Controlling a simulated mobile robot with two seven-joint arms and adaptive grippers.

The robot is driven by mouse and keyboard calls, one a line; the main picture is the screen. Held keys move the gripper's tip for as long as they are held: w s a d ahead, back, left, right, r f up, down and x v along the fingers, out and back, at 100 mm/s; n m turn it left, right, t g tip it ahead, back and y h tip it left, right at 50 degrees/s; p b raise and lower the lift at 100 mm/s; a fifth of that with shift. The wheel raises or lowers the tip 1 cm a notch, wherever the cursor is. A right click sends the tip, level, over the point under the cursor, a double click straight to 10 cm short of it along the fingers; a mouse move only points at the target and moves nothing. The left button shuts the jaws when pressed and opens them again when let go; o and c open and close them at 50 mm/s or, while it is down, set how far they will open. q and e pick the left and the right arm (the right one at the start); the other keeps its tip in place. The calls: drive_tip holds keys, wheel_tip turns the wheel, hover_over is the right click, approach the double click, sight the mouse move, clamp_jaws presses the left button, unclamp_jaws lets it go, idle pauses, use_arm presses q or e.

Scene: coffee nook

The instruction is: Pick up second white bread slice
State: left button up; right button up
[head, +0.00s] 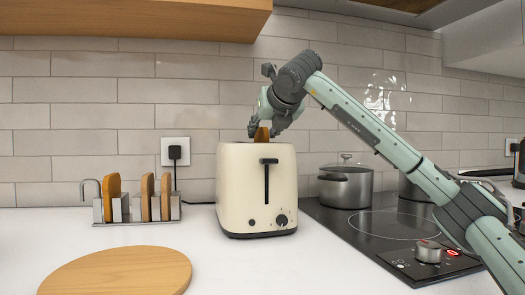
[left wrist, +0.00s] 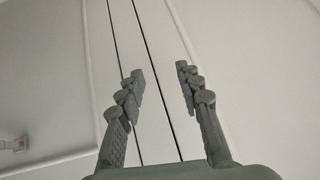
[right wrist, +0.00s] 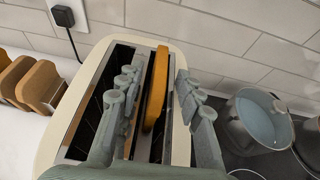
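A cream toaster (head: 232,185) stands on the counter. A golden-brown bread slice (right wrist: 157,88) sits upright in its right slot in the right wrist view; its top shows in the head view (head: 262,136). My right gripper (right wrist: 158,95) is over the toaster with its fingers on either side of this slice, with gaps visible, so it looks open. Three more slices stand in a metal rack (head: 140,220) left of the toaster: one at the left (head: 111,190), two further right (head: 147,190), (head: 165,190). My left gripper (left wrist: 160,88) is open and empty.
A round wooden board (head: 115,272) lies in front of the rack. A lidded pot (head: 346,187) stands on the dark hob (head: 375,225) right of the toaster. A plug and cord (head: 175,152) are on the wall behind. The left wrist view shows pale panels.

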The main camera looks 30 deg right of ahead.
drive_tip(key=shift+a, duration=0.1)
clamp_jaws()
drive_tip(key=shift+r, duration=0.1)
idle(0.3)
